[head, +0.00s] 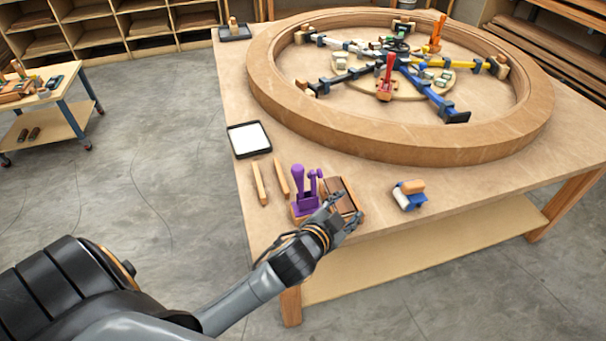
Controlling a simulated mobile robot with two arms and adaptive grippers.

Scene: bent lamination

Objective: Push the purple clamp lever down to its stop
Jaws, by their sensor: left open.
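The purple clamp lever (298,178) stands upright on a clamp near the front left edge of the wooden workbench. A smaller purple spindle (314,181) stands just right of it. The clamp's base is partly hidden by my left gripper (343,213), which is open and empty just right of and in front of the clamp, over the front edge of a brown wooden block (341,194). I cannot tell whether the fingers touch the block. My right gripper is not in view.
A large wooden ring (400,143) with several coloured clamps inside fills the back of the workbench (225,85). Two wooden strips (260,184) and a white-topped tray (231,144) lie left of the clamp.

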